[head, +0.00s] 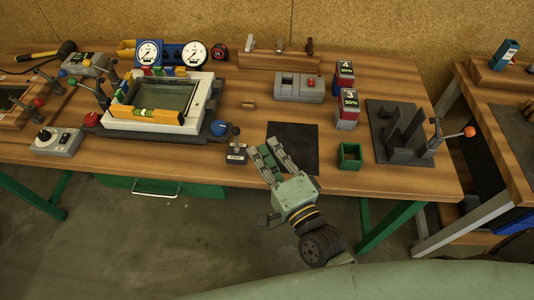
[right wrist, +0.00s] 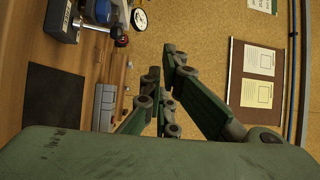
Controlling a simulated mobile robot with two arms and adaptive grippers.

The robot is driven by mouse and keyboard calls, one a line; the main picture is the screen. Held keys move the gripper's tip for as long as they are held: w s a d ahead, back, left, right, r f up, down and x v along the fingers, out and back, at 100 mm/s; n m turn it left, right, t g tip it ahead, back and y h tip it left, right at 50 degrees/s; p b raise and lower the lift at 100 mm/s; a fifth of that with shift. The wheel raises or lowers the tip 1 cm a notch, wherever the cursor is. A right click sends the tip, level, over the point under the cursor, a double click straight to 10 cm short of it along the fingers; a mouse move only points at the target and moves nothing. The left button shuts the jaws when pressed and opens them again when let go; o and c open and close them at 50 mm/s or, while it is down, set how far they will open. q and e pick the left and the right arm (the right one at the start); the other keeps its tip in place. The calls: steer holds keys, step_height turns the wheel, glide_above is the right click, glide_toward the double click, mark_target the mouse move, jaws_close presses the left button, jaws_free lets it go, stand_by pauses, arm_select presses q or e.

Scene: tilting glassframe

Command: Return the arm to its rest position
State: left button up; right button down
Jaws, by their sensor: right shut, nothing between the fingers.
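My right gripper (head: 267,157) is in the head view, over the front edge of the workbench, at the left side of a black mat (head: 297,145). Its fingers point up and to the left in the picture. It is shut with nothing between the fingers. In the right wrist view the green fingers (right wrist: 158,90) reach away from the camera, and the black mat shows at the left. My left gripper is not in view. The glass frame (head: 160,100) sits on the bench at the left, with a yellow level (head: 146,115) across its front.
A small joystick box (head: 237,153) stands just left of my right gripper. A green open box (head: 350,155) and a dark fixture plate (head: 378,118) lie to the right. A grey switch box (head: 300,87) is behind the mat. Open floor (head: 190,240) lies in front of the bench.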

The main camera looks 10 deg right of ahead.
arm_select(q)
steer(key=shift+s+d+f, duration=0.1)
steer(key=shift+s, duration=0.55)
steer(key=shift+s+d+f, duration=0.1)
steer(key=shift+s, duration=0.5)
arm_select(e)
steer(key=shift+s+d+r, duration=0.1)
steer(key=shift+s+r, duration=0.05)
steer(key=shift+s, duration=0.1)
